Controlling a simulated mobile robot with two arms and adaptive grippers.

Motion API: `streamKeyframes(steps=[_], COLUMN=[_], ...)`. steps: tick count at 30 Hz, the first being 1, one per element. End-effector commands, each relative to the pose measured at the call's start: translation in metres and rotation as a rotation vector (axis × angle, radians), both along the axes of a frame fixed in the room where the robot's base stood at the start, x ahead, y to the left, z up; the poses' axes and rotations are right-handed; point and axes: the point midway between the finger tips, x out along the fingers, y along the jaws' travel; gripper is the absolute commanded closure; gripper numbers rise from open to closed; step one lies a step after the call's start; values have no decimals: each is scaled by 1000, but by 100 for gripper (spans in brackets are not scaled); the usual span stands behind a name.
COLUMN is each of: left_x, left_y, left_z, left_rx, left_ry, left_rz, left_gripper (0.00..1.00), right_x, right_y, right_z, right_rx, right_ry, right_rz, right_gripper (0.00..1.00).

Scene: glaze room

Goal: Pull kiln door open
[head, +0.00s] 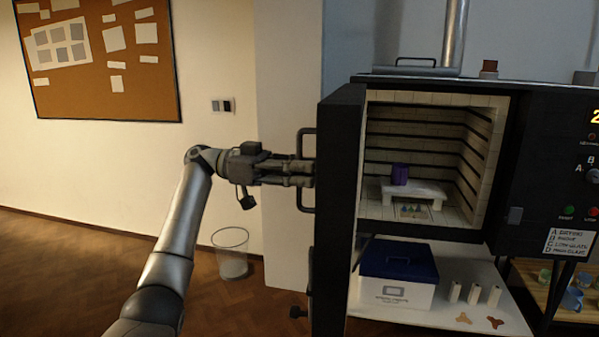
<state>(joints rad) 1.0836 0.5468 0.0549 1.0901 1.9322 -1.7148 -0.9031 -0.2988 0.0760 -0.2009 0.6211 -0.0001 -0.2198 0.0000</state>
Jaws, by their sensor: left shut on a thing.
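The kiln (434,218) stands at the right in the head view, with a pale brick chamber. Its dark door (341,200) is swung open toward me, on the left side of the chamber. A bar handle (303,140) is on the door's outer face. My left gripper (308,172) is shut on the door handle, its fingers reaching in from the left. Inside the chamber, a purple cup (400,175) stands on a white shelf (428,190), with small cones below it. My right gripper is not in view.
Under the kiln, a white box with a blue lid (398,262), several white posts (474,293) and small brown pieces rest on a pale shelf. A wire bin (231,255) stands on the floor near the wall. A control panel (570,170) is at the right. Floor at the left is clear.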

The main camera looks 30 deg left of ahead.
Motion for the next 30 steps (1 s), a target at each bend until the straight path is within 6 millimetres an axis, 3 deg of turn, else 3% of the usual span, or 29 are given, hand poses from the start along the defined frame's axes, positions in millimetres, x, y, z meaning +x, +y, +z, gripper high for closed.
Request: streamKeyframes(steps=[14,15,19,30], left_x=[1,1,1,0], left_y=[0,0,0,3], left_z=[-1,-1,-1,0], left_rx=[4,4,3,2], left_ry=[5,5,4,1], left_rz=[-9,-8,-8,-6], left_gripper=[100,87,70,68], right_x=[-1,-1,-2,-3], right_y=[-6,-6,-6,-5], right_z=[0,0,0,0], right_rx=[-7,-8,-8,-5], right_ry=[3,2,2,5], right_rz=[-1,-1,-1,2], right_gripper=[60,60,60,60])
